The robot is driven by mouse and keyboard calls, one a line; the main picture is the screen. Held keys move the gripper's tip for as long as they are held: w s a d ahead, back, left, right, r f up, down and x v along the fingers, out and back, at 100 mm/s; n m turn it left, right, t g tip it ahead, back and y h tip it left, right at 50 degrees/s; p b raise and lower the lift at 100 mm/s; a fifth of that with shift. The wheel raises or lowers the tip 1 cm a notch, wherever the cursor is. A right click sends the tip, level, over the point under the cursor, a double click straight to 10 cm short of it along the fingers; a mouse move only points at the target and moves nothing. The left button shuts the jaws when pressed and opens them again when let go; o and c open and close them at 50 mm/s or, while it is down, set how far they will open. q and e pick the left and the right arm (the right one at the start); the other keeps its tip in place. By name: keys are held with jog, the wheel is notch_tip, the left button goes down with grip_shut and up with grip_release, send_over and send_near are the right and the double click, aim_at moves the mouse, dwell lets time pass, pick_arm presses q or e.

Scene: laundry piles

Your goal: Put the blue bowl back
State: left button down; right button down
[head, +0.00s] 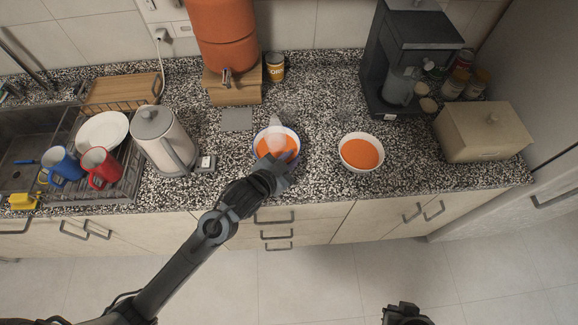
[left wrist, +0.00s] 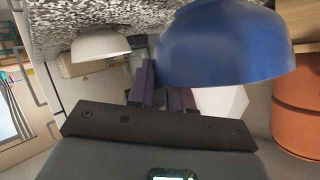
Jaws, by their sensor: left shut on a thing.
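The blue bowl (head: 259,138) holds orange soup and sits at the middle of the counter in the head view. Its blue outer side (left wrist: 215,45) fills the upper right of the left wrist view. My left gripper (head: 279,172) is shut on the bowl's near rim; its fingers (left wrist: 168,92) also show in the left wrist view. The bowl looks about level; I cannot tell whether it touches the counter. My right gripper (head: 405,314) is at the bottom edge, away from the counter, its fingers unclear.
A white bowl (head: 345,163) of orange soup stands to the right. A kettle (head: 160,140), terracotta dispenser (head: 226,40), can (head: 275,68), coffee machine (head: 405,50) and beige box (head: 483,135) stand around. The sink and mugs (head: 100,167) are left. Counter between the bowls is clear.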

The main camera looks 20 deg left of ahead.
pick_arm(q)
jog(key=shift+f+b, duration=0.3)
jog(key=shift+f, duration=1.6)
jog(key=shift+f, duration=0.1)
jog(key=c, duration=1)
grip_release()
jog(key=shift+f, duration=0.15)
